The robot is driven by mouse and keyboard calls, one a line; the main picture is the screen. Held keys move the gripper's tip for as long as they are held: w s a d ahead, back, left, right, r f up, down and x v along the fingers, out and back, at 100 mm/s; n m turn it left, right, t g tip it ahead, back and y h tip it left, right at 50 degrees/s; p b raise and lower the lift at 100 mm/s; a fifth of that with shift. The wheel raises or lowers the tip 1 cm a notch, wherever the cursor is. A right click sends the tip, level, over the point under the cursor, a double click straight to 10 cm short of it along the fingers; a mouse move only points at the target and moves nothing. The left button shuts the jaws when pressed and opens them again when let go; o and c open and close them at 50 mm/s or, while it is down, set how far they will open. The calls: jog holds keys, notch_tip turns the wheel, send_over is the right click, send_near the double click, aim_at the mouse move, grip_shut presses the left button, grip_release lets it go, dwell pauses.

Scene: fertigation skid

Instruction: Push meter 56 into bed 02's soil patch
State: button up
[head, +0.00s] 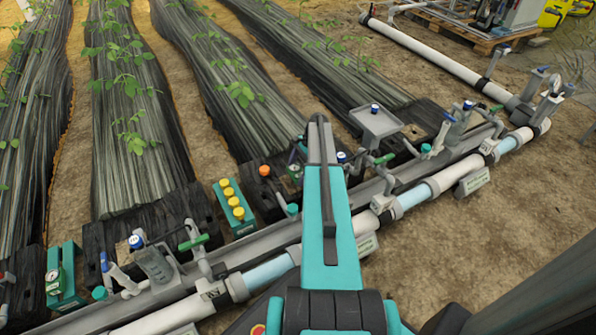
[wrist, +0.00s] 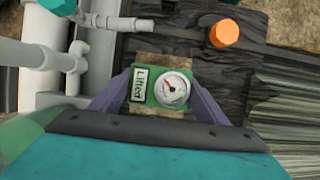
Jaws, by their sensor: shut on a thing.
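A green meter (wrist: 160,90) with a round white dial and a pale label reading something like "Lifted" sits between the fingers of my gripper (wrist: 163,93) in the wrist view. My gripper is shut on it from both sides. A brown soil patch (wrist: 166,63) on a dark block shows around the meter's top and bottom edges. The meter appears centred over the patch; whether it touches the soil or is in it cannot be told. No bed number is readable.
An orange cap (wrist: 224,34) stands on the block right of the meter, also in the head view (head: 264,170). Grey pipes (wrist: 45,55) run at left. A teal box with yellow knobs (head: 235,208) and a gauge box (head: 62,277) stand left of my arm.

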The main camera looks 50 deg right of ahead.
jog(key=shift+f, duration=1.45)
jog(key=o, duration=1.2)
jog(key=shift+r, duration=0.1)
jog(key=shift+w+r+p, duration=0.1)
jog(key=shift+r+p, duration=3.3)
jog(key=shift+r, duration=0.55)
